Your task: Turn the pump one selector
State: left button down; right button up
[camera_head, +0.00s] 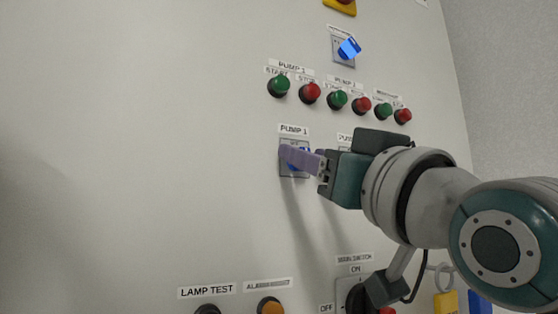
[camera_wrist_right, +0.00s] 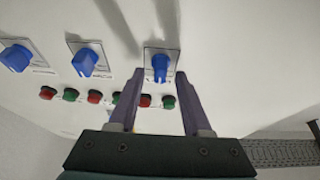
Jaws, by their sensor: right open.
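The pump one selector is a blue knob on a square grey plate (camera_head: 293,173) under a "PUMP 1" label on the cabinet's front. My right gripper (camera_head: 284,152) reaches it from the right, and its purple fingers partly cover the knob. In the right wrist view, the blue selector knob (camera_wrist_right: 160,67) shows between the tips of the two open fingers (camera_wrist_right: 163,76), one on each side. I cannot tell whether either finger touches it. My left gripper is not in view.
A second selector plate (camera_head: 345,150) is mostly hidden behind my right gripper. A row of green and red buttons (camera_head: 337,99) runs above. Another blue selector (camera_head: 348,48) is higher up. The main switch (camera_head: 357,296) and an amber button (camera_head: 270,307) are below.

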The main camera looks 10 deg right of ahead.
jog(key=shift+c, duration=0.3)
grip_shut()
jog(key=shift+n+y, duration=0.3)
jog(key=shift+n, duration=0.2)
jog(key=shift+d+n+g+y+p, duration=0.1)
jog(key=shift+n+g+y+p, duration=0.45)
jog(key=shift+n, duration=1.4)
jog(key=shift+n+g+y+p, duration=0.25)
jog(key=shift+n+g+y, duration=0.55)
jog(key=shift+n, duration=1.1)
jog(key=shift+d+n+g+y+p, duration=0.1)
jog(key=shift+n+g+y+p, duration=0.45)
jog(key=shift+n, duration=1.4)
jog(key=shift+a+y, duration=0.1)
jog(key=shift+y, duration=0.2)
